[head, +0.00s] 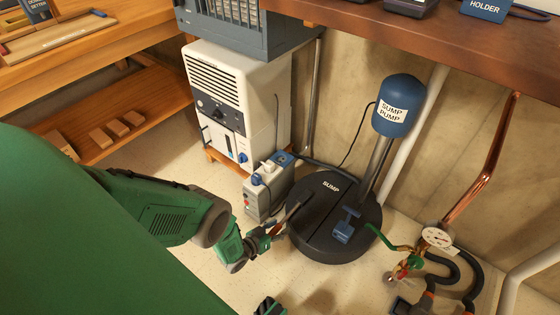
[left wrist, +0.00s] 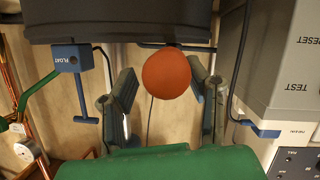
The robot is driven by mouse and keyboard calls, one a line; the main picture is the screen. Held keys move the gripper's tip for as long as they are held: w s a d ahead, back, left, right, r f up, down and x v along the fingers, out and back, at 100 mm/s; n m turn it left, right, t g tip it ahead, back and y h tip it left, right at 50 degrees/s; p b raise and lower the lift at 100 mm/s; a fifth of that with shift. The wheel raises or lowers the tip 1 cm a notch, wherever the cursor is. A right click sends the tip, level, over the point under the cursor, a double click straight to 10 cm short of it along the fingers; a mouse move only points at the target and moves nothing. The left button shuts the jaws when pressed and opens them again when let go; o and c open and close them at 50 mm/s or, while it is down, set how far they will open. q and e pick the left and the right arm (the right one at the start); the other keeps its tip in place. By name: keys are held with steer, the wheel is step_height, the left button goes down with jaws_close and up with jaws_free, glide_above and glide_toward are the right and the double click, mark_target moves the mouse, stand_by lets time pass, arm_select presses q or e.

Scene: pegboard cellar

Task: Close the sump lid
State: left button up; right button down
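The sump (head: 318,238) is a round black unit on the floor, its dark top marked SUMP. I cannot tell how far its lid stands open. A reddish handle (head: 293,212) sticks out at its left side. My left gripper (head: 276,229) is at the outer end of this handle. In the left wrist view a round orange-red end (left wrist: 166,74) shows between the two spread fingers of my left gripper (left wrist: 163,92), with no clear grip on it. A green piece at the bottom edge of the head view, perhaps my right gripper (head: 270,306), is mostly cut off.
A blue float box (head: 343,232) and the blue-topped sump pump (head: 392,105) stand at the sump. A grey control box (head: 268,188) and white dehumidifier-like unit (head: 238,95) stand behind left. A green hose, gauge (head: 437,237) and copper pipe (head: 488,170) are at the right. A brown bench overhangs.

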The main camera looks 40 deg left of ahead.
arm_select(q)
steer(key=s+a+r+p, duration=0.1)
steer(key=s+a+p, duration=0.1)
steer(key=s, duration=0.5)
steer(key=s+a+r+p, duration=0.1)
steer(key=s+a+p, duration=0.1)
steer(key=s, duration=0.5)
steer(key=shift+a+r, duration=0.25)
steer(key=shift+a, duration=0.35)
stand_by(0.3)
stand_by(0.5)
steer(key=v, duration=1.2)
steer(key=shift+f, duration=0.15)
